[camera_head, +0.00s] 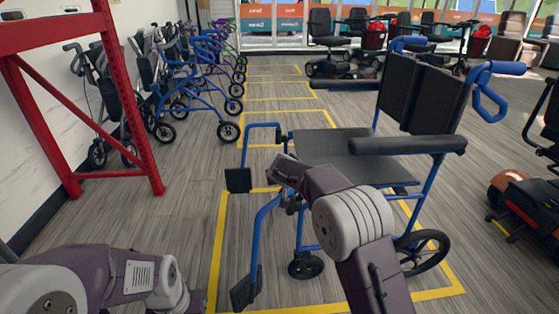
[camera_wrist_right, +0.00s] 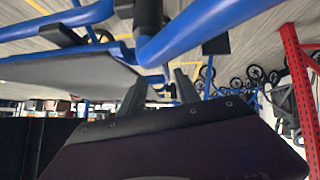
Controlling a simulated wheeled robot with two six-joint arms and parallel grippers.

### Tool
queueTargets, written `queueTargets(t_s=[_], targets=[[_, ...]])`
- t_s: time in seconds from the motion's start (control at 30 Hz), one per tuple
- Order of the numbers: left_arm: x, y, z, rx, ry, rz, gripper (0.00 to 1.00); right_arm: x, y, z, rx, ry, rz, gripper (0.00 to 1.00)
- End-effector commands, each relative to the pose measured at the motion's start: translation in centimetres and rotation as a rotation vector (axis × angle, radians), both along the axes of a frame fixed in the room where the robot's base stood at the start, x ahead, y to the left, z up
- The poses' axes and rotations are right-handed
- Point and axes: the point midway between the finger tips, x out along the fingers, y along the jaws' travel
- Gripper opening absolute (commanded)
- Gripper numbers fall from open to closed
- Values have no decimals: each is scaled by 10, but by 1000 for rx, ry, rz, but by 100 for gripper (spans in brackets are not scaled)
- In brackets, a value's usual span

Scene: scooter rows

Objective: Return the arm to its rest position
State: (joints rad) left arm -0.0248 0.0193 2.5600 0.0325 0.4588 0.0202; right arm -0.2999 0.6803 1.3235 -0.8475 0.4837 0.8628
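My right arm (camera_head: 350,222) rises from the bottom of the head view in front of a blue-framed wheelchair (camera_head: 345,143) with black seat and backrest. Its end lies by the front edge of the seat; the fingertips are hard to make out there. In the right wrist view my right gripper (camera_wrist_right: 159,88) shows two dark fingers spread apart, with nothing between them. The wheelchair's blue tubes (camera_wrist_right: 200,28) and dark seat (camera_wrist_right: 75,72) are close around it; I cannot tell if they touch. My left arm (camera_head: 95,278) lies low at bottom left; its gripper is not visible.
A red metal rack (camera_head: 88,105) stands at the left, with a row of walkers (camera_head: 195,75) behind it. Mobility scooters (camera_head: 372,45) stand at the back, and an orange one (camera_head: 530,205) is at the right. Yellow lines mark floor bays; the floor left of the wheelchair is clear.

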Motion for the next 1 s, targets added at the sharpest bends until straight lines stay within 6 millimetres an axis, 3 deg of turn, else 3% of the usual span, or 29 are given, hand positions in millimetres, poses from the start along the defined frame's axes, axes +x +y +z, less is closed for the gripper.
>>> queueTargets(t_s=[0.13,0.2,0.27,0.37,0.5,0.6,0.8,0.87,0.9,1.0], targets=[[0,0,33,0,0,0,0,0,-30,73,16,-56,-48,39],[0,0,54,0,0,0,0,-19,-57,103,41,-41,-100,39],[0,0,71,0,-1,0,0,-46,-78,114,79,4,-155,39],[0,0,92,0,-1,0,0,-101,-103,113,124,112,-215,39],[0,0,116,0,0,0,0,-194,-119,91,178,302,-261,39],[0,0,125,0,0,0,0,-257,-118,68,209,434,-264,39],[0,0,124,0,0,0,0,-362,-100,16,247,669,-211,39],[0,0,124,0,0,0,0,-388,-92,3,249,740,-164,39],[0,0,124,0,0,0,0,-386,-90,4,226,740,-90,39],[0,0,173,0,0,0,0,-384,-90,54,212,739,-70,39]])
